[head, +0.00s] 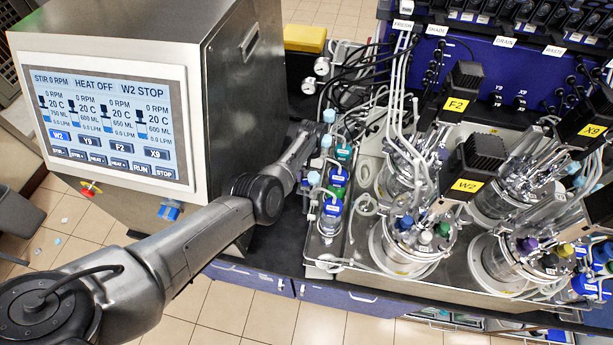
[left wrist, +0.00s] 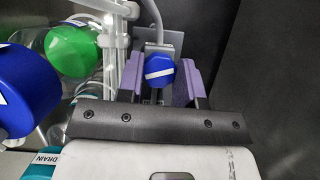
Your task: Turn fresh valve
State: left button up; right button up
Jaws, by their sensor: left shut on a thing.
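My left gripper (head: 305,138) reaches in from the left to the tubing and bottles beside the control cabinet. In the left wrist view its two purple fingers (left wrist: 162,82) stand on either side of a blue valve knob (left wrist: 159,70) with a white stripe, and are shut on it. The stripe lies nearly crosswise between the fingers, slightly tilted. A grey plate and clear tubing are behind the knob. In the head view the gripped knob is hidden or too small to make out. I cannot read a label on this knob. My right gripper is not in view.
A green-capped bottle (left wrist: 72,50) and a blue cap (left wrist: 25,92) are close left of the fingers. A DRAIN label (left wrist: 47,158) shows lower left. The cabinet screen (head: 108,115) reads stir 0, heat off. Glass reactors (head: 405,240) crowd the tray at right.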

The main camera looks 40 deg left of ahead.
pick_arm(q)
jog(key=shift+m+y, duration=0.7)
jog(key=shift+m, duration=1.1)
jog(key=o, duration=0.9)
jog(key=shift+w+r, duration=0.2)
jog(key=shift+r, duration=0.25)
jog(key=shift+v, duration=6.5)
jog(key=shift+w+f, duration=0.1)
jog(key=shift+w, duration=0.05)
